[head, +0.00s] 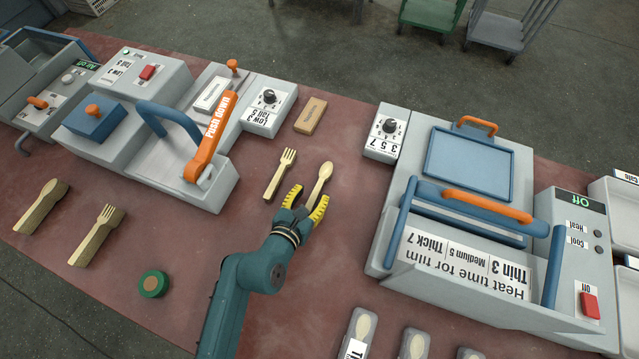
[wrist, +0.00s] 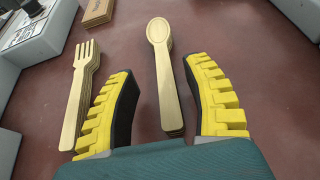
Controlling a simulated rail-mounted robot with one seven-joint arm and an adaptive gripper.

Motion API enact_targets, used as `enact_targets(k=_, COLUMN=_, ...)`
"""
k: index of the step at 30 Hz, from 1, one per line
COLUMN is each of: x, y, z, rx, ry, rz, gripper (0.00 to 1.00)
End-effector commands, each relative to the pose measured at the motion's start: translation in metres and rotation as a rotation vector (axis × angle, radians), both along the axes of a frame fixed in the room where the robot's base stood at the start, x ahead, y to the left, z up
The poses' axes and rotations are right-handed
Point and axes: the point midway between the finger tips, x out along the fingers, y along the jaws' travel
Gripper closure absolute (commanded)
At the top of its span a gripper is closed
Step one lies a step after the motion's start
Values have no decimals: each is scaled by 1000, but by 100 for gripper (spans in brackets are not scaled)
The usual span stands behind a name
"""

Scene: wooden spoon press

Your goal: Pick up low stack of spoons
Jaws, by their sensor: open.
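A low stack of wooden spoons (head: 322,178) lies on the red-brown table in the head view, bowl end pointing away from my gripper. In the wrist view the spoon stack (wrist: 163,68) shows several thin layers at its edge. My gripper (head: 306,200) is open, with its yellow ribbed fingers on either side of the spoon handles. In the wrist view both fingers (wrist: 160,85) stand apart from the stack, with a gap on each side.
A fork stack (head: 280,175) lies just left, close to my left finger in the wrist view (wrist: 80,95). Taller spoon (head: 40,208) and fork (head: 97,236) stacks are at far left. A press with an orange handle (head: 210,135) and a heater (head: 470,220) flank the area. A wooden block (head: 310,116) lies behind.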

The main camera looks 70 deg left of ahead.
Motion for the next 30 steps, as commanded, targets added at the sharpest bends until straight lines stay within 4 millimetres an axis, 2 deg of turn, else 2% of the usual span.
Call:
enact_targets(k=2, x=14, y=9, z=-9, rx=5, ry=-1, rz=-4, gripper=51)
enact_targets(k=6, x=24, y=22, z=-15, rx=3, ry=-1, rz=-1, gripper=51)
enact_targets(k=14, x=25, y=24, z=-15, rx=1, ry=-1, rz=0, gripper=51)
enact_targets(k=21, x=25, y=24, z=-14, rx=1, ry=-1, rz=0, gripper=97)
enact_targets(k=22, x=25, y=24, z=-14, rx=1, ry=-1, rz=0, gripper=100)
enact_targets(k=30, x=25, y=24, z=-15, rx=1, ry=0, rz=0, gripper=100)
